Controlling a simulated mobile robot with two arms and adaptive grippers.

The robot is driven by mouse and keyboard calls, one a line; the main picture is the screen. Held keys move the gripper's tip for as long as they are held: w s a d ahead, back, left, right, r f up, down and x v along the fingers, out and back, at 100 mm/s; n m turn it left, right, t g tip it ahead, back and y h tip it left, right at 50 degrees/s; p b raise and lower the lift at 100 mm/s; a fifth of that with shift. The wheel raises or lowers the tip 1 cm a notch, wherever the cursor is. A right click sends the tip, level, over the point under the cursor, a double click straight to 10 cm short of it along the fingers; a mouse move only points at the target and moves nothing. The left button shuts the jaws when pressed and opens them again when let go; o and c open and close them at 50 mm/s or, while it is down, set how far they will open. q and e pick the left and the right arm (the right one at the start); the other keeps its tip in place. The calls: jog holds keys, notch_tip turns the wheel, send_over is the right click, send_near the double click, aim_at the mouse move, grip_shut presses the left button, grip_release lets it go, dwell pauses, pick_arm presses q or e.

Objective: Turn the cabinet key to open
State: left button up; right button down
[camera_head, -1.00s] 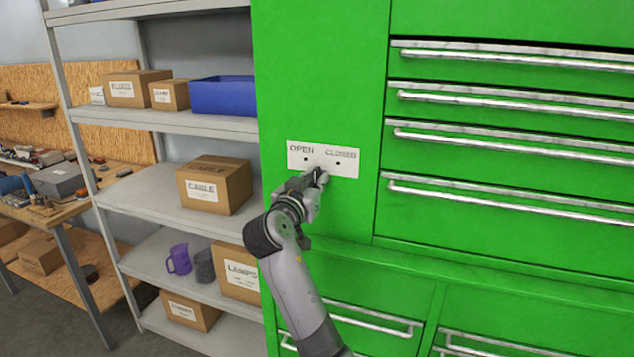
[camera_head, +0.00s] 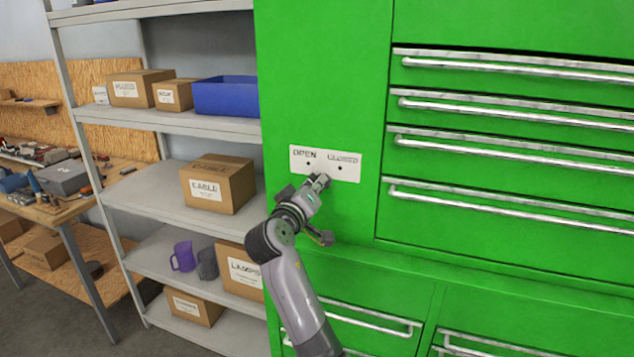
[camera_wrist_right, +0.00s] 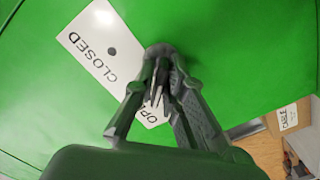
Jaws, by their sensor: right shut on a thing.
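The green cabinet (camera_head: 320,80) fills the middle and right of the head view. On its front is a white plate (camera_head: 350,172) marked OPEN on the left and CLOSED on the right, each word with a dark dot. The plate also shows tilted in the right wrist view (camera_wrist_right: 92,42), partly covered by the fingers. My right gripper (camera_head: 319,181) is at the plate's lower edge, between and below the two words. In the right wrist view its fingers (camera_wrist_right: 160,52) converge against the cabinet front, shut on the key, which they mostly hide. My left gripper is out of view.
Cabinet drawers with long metal handles (camera_head: 510,150) are to the right of the plate. A grey shelf (camera_head: 140,195) with boxes (camera_head: 218,185) and a blue bin (camera_head: 226,95) stands to the left. A workbench (camera_head: 60,215) is at the far left.

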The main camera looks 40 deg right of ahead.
jog(key=shift+f, duration=0.1)
dwell(0.5)
jog(key=c, duration=1.8)
grip_release()
jog(key=shift+o, duration=0.2)
jog(key=shift+a, duration=0.1)
jog(key=v, duration=1.2)
